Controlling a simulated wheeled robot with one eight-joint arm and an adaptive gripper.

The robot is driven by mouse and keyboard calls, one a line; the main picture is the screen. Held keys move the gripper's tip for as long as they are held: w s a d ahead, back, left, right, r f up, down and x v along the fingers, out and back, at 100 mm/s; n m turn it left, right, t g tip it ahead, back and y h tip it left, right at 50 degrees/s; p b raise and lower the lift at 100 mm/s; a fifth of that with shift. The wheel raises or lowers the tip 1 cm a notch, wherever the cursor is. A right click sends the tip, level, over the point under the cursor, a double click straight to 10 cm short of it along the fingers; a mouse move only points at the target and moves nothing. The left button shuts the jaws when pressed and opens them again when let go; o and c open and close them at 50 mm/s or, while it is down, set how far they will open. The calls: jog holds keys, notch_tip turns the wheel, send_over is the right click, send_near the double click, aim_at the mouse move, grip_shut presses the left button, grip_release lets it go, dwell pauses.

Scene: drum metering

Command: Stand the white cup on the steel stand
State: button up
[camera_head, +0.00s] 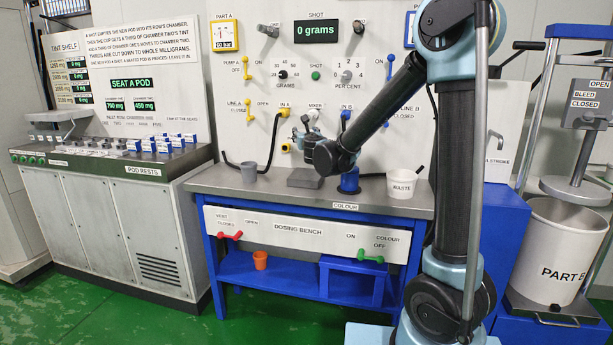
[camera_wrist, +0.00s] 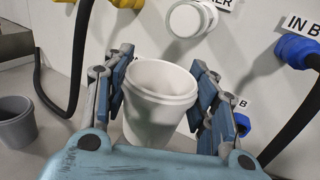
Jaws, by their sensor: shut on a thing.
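The white cup (camera_wrist: 158,112) is between the two fingers of my gripper (camera_wrist: 160,100) in the wrist view. The fingers are shut on its sides, and its open mouth faces upward in that picture. In the head view my gripper (camera_head: 301,138) is raised above the bench top, in front of the white panel. I cannot clearly make out the cup there against the panel. The steel stand (camera_head: 304,179) is a low grey block on the bench, below my gripper, with its right part close behind my arm's outline. The stand does not show in the wrist view.
A grey cup (camera_head: 249,172) stands left of the stand; it also shows in the wrist view (camera_wrist: 16,125). A blue container (camera_head: 349,183) and a white waste tub (camera_head: 401,184) stand to the right. The mixer outlet (camera_wrist: 188,20) and black hoses are close to my gripper.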

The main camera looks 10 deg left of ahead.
jog(key=shift+d+f, duration=0.2)
jog(key=shift+d, duration=0.1)
jog(key=shift+f, duration=4.75)
jog(key=o, duration=1.1)
jog(key=v, duration=1.2)
jog(key=shift+r, duration=0.1)
